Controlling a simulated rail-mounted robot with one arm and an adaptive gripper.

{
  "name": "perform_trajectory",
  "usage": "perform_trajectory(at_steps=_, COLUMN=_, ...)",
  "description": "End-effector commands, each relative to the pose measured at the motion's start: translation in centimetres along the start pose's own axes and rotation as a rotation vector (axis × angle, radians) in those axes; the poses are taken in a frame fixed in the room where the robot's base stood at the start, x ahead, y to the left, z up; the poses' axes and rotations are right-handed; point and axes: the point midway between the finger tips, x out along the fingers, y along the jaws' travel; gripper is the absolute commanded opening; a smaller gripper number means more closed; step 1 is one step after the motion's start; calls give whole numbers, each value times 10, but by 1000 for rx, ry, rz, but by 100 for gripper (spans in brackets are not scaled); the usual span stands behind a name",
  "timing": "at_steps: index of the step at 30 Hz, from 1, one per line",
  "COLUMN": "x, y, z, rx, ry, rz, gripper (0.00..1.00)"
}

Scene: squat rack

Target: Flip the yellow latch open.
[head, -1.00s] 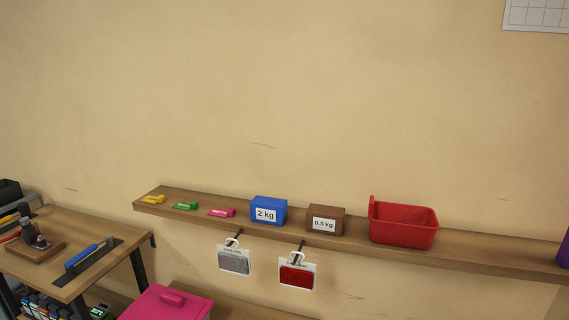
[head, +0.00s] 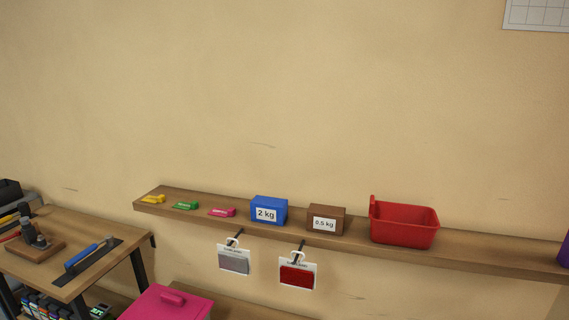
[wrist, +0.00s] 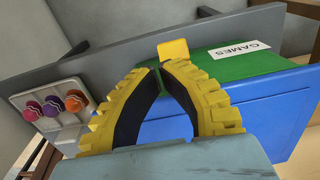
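A small yellow flap (wrist: 173,50), which looks like the yellow latch, stands at the near left end of a green top labelled GAMES (wrist: 225,58), above a blue front (wrist: 260,110). My gripper (wrist: 161,68) has toothed yellow fingers with dark inner pads. Its tips come together just below the flap, with a thin green strip showing between them. I cannot tell whether the tips touch the flap. My gripper and this flap do not show in the head view.
In the wrist view, a grey bar (wrist: 120,58) runs behind, and a plate with pink, purple and orange knobs (wrist: 52,105) is at left. The head view shows a wall shelf (head: 480,260) with small coloured pieces, blue and brown weights and a red bin (head: 404,225).

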Motion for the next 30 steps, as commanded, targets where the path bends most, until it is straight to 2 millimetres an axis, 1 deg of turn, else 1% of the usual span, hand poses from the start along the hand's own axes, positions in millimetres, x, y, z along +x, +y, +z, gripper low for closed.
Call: perform_trajectory(at_steps=30, x=17, y=0, z=0, rx=0, ry=0, rz=0, gripper=0)
